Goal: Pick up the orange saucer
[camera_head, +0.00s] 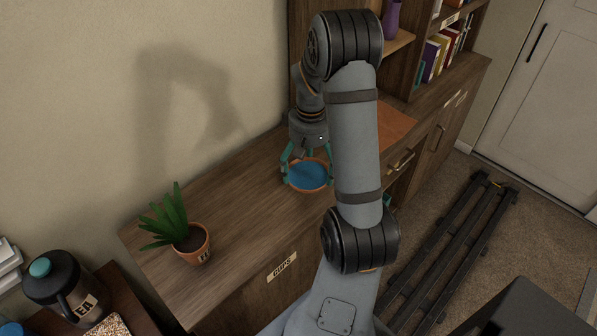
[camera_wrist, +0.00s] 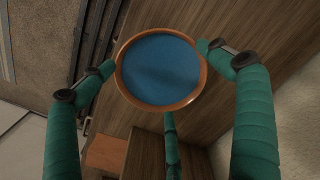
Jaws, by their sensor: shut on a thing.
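The orange saucer (camera_head: 291,184) is a round, shallow dish with an orange rim and a flat blue inside. I cannot tell if the blue is its own surface or something in it. In the wrist view the saucer (camera_wrist: 190,98) lies between the teal fingers. My gripper (camera_head: 309,163) points down over the wooden cabinet top, with its fingers closed around the saucer's rim. In the wrist view my gripper (camera_wrist: 160,75) shows three fingers, at the left, right and bottom of the rim. Whether the saucer is clear of the wood cannot be told.
An orange-brown blotter (camera_head: 396,124) lies on the cabinet top (camera_head: 245,195), behind my arm. A potted plant (camera_head: 188,238) stands at the left end. Shelves with books (camera_head: 437,55) and a purple vase (camera_head: 391,20) rise behind. A dark jug (camera_head: 65,288) stands at lower left.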

